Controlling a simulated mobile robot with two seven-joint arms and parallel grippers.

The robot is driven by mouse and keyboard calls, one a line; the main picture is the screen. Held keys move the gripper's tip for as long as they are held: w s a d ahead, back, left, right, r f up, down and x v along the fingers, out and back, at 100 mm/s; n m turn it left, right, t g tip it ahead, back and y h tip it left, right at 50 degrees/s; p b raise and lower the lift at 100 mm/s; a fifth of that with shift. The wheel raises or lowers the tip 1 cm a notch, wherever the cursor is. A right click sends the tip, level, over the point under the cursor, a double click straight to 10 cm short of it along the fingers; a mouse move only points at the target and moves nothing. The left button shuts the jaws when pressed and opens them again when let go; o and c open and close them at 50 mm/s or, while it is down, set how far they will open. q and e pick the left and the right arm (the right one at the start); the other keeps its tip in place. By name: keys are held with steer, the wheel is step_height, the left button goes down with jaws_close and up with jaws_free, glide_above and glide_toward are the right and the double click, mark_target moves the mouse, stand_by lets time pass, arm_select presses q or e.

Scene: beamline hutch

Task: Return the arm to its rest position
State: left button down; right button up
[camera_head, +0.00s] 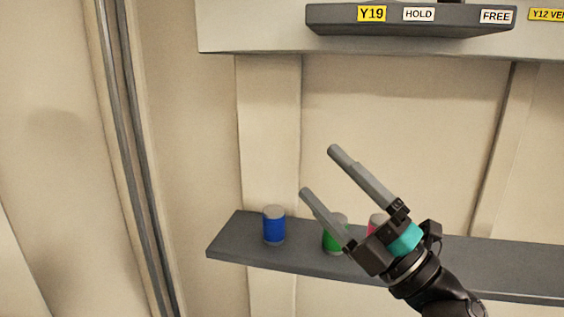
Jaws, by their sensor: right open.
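My right gripper (319,170) comes in from the lower right, with its two grey fingers spread apart and pointing up and to the left. Nothing is between the fingers. The gripper shows in front of the dark lower shelf (233,246), and its fingertips appear above the shelf in the picture. My left gripper is not in view.
On the lower shelf stand a blue can (274,226), a green can (333,239) and a red-pink can (376,222), the last two partly hidden by my gripper. An upper dark ledge (410,30) carries Y19, HOLD and FREE labels. The shelf's left end is bare.

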steer(key=d+f+m+h, duration=0.6)
steer(key=f+m+h, duration=0.3)
steer(key=f+m, duration=0.15)
steer(key=d+f+m+h, duration=0.6)
steer(key=f+m+h, duration=0.4)
steer(key=m, duration=0.2)
steer(key=s+a+f+m+g+y, duration=0.2)
steer(key=s+f+m+g, duration=0.2)
steer(key=s+f+g, duration=1.3)
steer(key=s+f+t+b, duration=0.1)
steer(key=s+f+b, duration=0.15)
steer(key=f, duration=1.15)
steer(key=s+f+t+b, duration=0.15)
steer(key=s+f, duration=0.25)
steer(key=f, duration=0.9)
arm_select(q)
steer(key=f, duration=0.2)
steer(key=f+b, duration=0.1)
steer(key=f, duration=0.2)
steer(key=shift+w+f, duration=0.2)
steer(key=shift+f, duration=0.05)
arm_select(e)
steer(key=s+d+f+g, duration=0.1)
steer(key=s+d+f, duration=0.1)
steer(key=s+f, duration=1.3)
steer(key=shift+d+f+n+h, duration=0.2)
steer(key=shift+f+n+h, duration=0.1)
steer(key=shift+f+n, duration=0.25)
